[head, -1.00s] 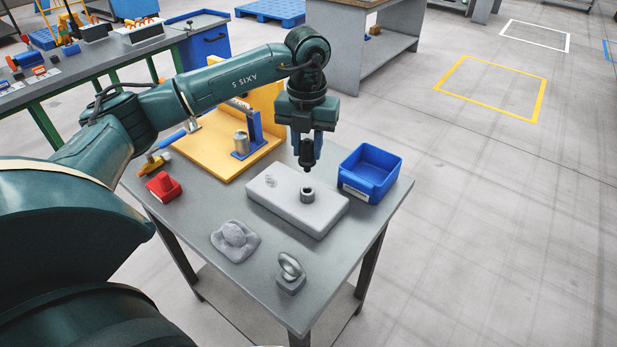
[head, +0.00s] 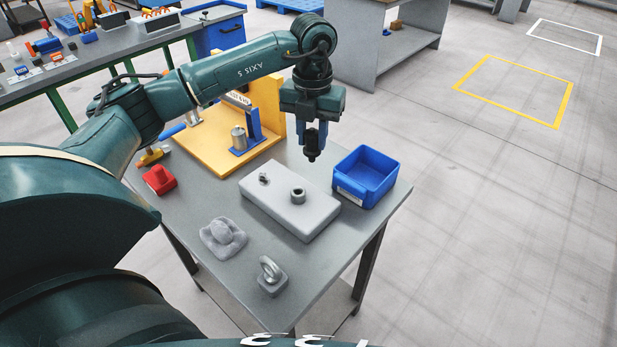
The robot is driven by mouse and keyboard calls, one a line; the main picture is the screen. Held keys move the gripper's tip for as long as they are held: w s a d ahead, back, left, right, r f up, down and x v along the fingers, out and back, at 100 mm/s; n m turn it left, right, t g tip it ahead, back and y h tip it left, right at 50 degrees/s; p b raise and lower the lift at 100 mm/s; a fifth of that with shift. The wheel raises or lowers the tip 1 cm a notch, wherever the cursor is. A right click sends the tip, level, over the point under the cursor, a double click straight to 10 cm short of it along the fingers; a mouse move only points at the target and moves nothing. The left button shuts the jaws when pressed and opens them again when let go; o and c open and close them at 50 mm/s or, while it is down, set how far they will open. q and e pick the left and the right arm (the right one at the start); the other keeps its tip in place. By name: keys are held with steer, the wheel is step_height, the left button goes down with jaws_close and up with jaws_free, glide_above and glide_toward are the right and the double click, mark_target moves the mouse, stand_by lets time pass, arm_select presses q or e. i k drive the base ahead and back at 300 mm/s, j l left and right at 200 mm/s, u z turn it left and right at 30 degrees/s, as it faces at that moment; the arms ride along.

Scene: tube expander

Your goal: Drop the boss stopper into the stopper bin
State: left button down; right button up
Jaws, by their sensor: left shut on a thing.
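A dark boss stopper (head: 313,147) is held upright between the blue fingers of my left gripper (head: 313,135). The gripper is shut on it and hangs above the back part of the grey block (head: 280,215), clear of it. The block has a round boss (head: 298,195) with an open hole on top. The blue stopper bin (head: 388,183) stands on the table to the right of the gripper, and its inside looks empty. My right gripper is not in view.
On the grey table (head: 330,275) stand a red part (head: 159,180), a crumpled grey cloth (head: 222,240), a ring on a small block (head: 271,276) and a yellow fixture (head: 215,145) with a metal cylinder. Open floor lies to the right.

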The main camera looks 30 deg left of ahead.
mark_target(357, 180)
steer(key=i+l+u, duration=0.3)
steer(key=i+l, duration=0.15)
steer(key=l, duration=0.25)
steer(key=i+l+u, duration=0.2)
steer(key=l, duration=0.15)
